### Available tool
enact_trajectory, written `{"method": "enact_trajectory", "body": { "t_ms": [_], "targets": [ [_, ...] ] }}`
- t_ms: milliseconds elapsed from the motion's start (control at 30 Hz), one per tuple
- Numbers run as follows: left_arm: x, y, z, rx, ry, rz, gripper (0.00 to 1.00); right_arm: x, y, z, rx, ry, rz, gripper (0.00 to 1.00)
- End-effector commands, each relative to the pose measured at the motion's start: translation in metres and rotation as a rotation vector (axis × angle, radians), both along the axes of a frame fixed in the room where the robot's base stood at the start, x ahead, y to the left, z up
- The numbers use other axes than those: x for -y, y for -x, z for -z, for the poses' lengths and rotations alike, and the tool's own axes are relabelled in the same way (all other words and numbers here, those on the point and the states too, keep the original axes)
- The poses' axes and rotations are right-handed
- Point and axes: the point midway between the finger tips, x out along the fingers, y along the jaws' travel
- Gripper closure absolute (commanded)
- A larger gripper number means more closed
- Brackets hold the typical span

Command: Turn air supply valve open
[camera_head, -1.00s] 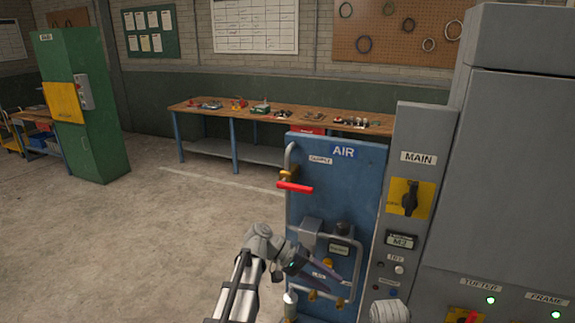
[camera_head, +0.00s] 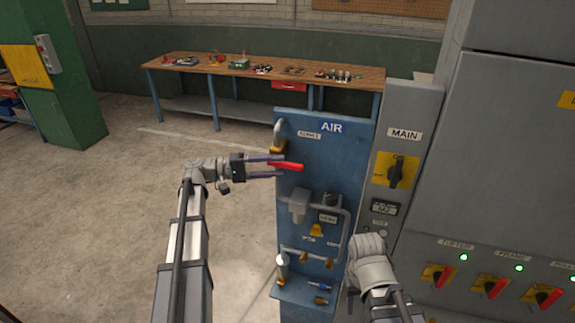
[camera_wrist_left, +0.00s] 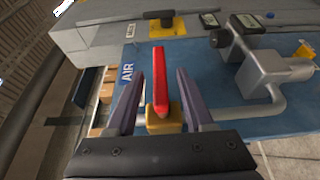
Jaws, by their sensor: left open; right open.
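The red air supply valve handle (camera_head: 290,166) sticks out sideways from the yellow valve body (camera_head: 279,146) at the upper left of the blue AIR panel (camera_head: 343,165). It lies nearly level in the head view. My left gripper (camera_head: 280,166) is open, with one finger on each side of the handle. In the left wrist view the red handle (camera_wrist_left: 160,85) stands between the two open fingers (camera_wrist_left: 162,75), with gaps visible on both sides. My right arm's wrist (camera_head: 370,262) is in front of the panel's lower right; its fingers are hidden.
The grey MAIN cabinet (camera_head: 405,110) with a black rotary switch (camera_head: 397,171) stands right of the panel. Several red switches line the cabinet at right. A workbench (camera_head: 180,68) with small parts stands behind. The floor at left is clear.

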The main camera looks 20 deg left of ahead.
Motion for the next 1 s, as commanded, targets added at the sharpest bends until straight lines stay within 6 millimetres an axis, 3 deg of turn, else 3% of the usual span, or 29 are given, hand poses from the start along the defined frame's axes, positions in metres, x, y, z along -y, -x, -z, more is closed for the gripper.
{"method": "enact_trajectory", "body": {
  "t_ms": [100, 300, 667, 1000],
  "targets": [
    [0.018, -0.006, 0.000, 0.000, 0.000, 0.002, 0.47, 0.000, 0.000, 0.000, 0.000, 0.000, 0.000, 0.50],
    [0.034, -0.013, 0.000, 0.000, -0.001, 0.001, 0.47, 0.000, 0.000, 0.000, 0.000, 0.000, 0.000, 0.50],
    [0.038, -0.014, 0.000, 0.000, -0.001, 0.000, 0.47, 0.000, 0.000, 0.000, 0.000, 0.000, 0.000, 0.50],
    [0.038, -0.014, 0.000, 0.000, -0.001, 0.000, 0.86, 0.000, 0.000, 0.000, 0.000, 0.000, 0.000, 0.50]
  ]
}}
